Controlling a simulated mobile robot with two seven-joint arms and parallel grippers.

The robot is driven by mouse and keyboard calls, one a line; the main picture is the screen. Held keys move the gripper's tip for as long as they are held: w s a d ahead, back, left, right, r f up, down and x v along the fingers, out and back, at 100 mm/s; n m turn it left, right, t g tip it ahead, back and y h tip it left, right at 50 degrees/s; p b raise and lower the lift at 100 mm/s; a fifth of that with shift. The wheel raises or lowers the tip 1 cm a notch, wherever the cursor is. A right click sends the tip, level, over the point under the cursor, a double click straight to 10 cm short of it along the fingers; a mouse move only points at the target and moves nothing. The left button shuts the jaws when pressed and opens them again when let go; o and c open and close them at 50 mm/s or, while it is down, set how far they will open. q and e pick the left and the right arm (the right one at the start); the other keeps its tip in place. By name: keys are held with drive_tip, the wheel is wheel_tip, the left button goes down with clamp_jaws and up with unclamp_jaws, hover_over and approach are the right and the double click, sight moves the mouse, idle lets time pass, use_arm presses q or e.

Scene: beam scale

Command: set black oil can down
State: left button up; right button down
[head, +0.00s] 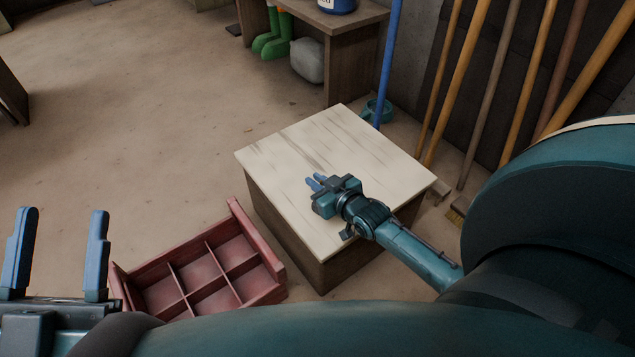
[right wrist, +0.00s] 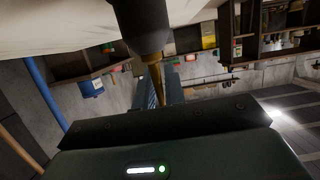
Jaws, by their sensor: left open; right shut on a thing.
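The black oil can (right wrist: 140,22) shows in the right wrist view, dark bodied with a brass-coloured spout. My right gripper (right wrist: 161,88) is shut on the spout, one finger on each side. The can's body is cut off by the picture's top edge, beside the pale table top. I cannot tell whether the can touches it. In the head view my right gripper (head: 315,181) is over the pale wooden top of the small table (head: 290,160); the can is hidden there. My left gripper (head: 63,212) is open and empty at the lower left.
A red divided crate (head: 235,215) with empty visible compartments stands on the floor left of the table. Several long handles (head: 510,75) lean on the wall at right. A blue pole (head: 389,60) stands behind the table. Most of the table top is bare.

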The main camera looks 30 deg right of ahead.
drive_tip(key=shift+f, duration=0.15)
drive_tip(key=c, duration=1.5)
unclamp_jaws()
drive_tip(key=shift+o, duration=0.2)
drive_tip(key=shift+r, duration=0.2)
drive_tip(key=p+v, duration=0.3)
drive_tip(key=v, duration=0.3)
drive_tip(key=shift+s+r, duration=0.1)
drive_tip(key=shift+r, duration=0.1)
use_arm(q)
drive_tip(key=f+n+g+y+p, duration=0.1)
drive_tip(key=f, duration=0.1)
drive_tip(key=s+f+n+y+p, duration=0.1)
drive_tip(key=f+y, duration=0.1)
drive_tip(key=shift+n+g, duration=0.3)
drive_tip(key=shift+g, duration=0.1)
use_arm(e)
drive_tip(key=v, duration=0.5)
drive_tip(key=shift+s+f, duration=0.1)
drive_tip(key=shift+s, duration=0.3)
use_arm(q)
drive_tip(key=shift+s, duration=0.1)
